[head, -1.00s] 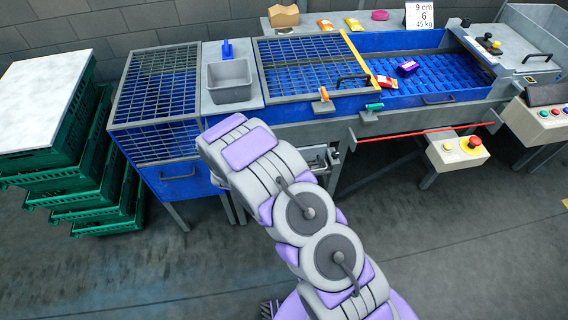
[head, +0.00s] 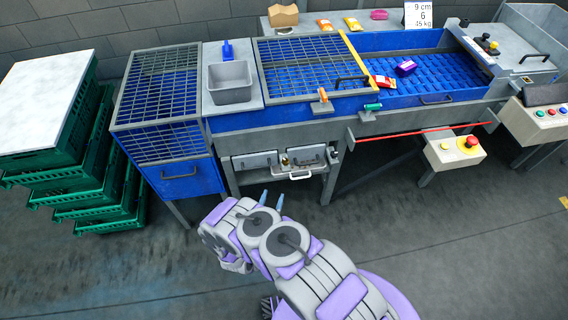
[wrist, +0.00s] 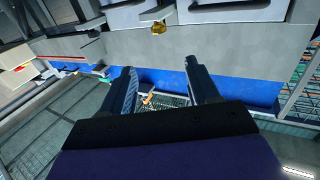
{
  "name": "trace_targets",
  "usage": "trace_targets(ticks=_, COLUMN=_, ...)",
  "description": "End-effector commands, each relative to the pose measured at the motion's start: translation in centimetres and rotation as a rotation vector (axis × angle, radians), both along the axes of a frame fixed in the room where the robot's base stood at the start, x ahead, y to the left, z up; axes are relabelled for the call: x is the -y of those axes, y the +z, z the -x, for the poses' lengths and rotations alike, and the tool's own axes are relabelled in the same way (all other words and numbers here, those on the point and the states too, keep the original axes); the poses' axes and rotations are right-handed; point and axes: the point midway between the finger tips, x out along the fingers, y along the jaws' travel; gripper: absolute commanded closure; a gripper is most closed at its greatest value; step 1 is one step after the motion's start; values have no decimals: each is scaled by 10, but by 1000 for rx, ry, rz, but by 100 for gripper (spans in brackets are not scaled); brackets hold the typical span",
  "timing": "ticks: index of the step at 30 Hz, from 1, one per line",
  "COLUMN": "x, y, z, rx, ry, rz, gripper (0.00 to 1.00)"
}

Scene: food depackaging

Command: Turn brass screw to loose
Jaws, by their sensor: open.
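The brass screw (head: 285,160) is a small yellow knob between the two grey boxes under the blue machine's front edge. In the wrist view, which is turned over, the brass screw (wrist: 159,28) shows near the top middle, beyond the fingertips. My gripper (head: 272,198) is below and in front of the screw, apart from it. In the wrist view my gripper (wrist: 160,68) has its two dark fingers spread with nothing between them.
Grey boxes (head: 255,160) with handles flank the screw, with a shelf (head: 262,175) below. An orange handle (head: 323,95) and a green handle (head: 373,106) sit on the front rail. A red bar (head: 420,132) runs to the right. Green crates (head: 100,190) stand left. The floor in front is clear.

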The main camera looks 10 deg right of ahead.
Motion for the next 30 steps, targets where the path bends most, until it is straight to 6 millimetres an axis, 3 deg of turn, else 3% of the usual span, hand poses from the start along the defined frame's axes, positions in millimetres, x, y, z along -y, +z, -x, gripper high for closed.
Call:
trace_targets(ticks=5, x=10, y=-1, z=-16, rx=4, ry=-5, rz=3, gripper=40)
trace_targets(ticks=24, x=63, y=-1, z=-126, rx=4, ry=-4, rz=2, gripper=40)
trace_targets(ticks=30, x=72, y=0, z=-147, rx=4, ry=-1, rz=3, gripper=40)
